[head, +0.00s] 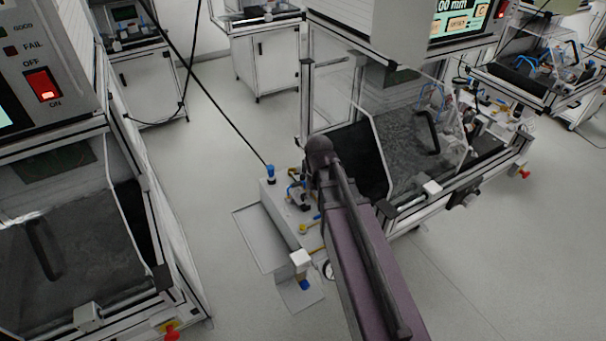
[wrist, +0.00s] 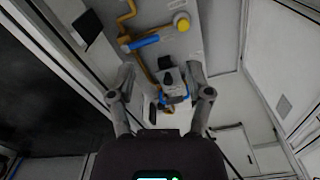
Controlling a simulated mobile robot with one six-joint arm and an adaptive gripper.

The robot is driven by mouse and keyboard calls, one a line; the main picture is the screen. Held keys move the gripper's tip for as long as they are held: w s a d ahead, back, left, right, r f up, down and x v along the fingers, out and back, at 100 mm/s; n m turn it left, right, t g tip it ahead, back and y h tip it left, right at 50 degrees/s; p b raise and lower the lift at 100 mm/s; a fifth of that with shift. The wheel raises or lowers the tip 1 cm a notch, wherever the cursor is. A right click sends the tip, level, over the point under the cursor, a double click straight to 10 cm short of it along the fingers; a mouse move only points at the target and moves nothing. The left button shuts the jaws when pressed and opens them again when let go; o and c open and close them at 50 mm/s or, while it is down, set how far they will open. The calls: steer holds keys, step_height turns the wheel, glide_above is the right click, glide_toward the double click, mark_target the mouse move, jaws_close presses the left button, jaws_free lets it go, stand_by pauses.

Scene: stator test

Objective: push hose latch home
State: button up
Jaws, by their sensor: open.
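In the wrist view my gripper (wrist: 162,78) is open, with one finger on each side of a small dark-and-grey fitting with a blue part (wrist: 172,88). I cannot tell whether the fingers touch it. The fitting is on a pale panel (wrist: 218,30). Farther up lie a yellow-brown pipe (wrist: 139,62), a blue piece (wrist: 145,42) and a round yellow knob (wrist: 181,22). Which part is the hose latch is not clear. In the head view my arm covers part of the panel's fittings, and small blue and dark fittings (head: 297,190) show beside it.
A test bench (head: 420,195) with a clear cover and black handle stands right of the panel. Another bench (head: 75,250) fills the left side. A black cable (head: 225,115) runs down to a blue-topped connector (head: 271,173). Grey floor (head: 215,190) lies open between the benches.

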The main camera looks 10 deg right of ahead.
step_height(320, 180, up, 2)
steer(key=n+p, duration=0.1)
steer(key=p, duration=0.1)
glide_above(302, 176)
steer(key=shift+f+b, duration=0.15)
steer(key=shift+b, duration=0.15)
step_height(302, 176, down, 13)
steer(key=b, duration=1.3)
steer(key=shift+f, duration=0.2)
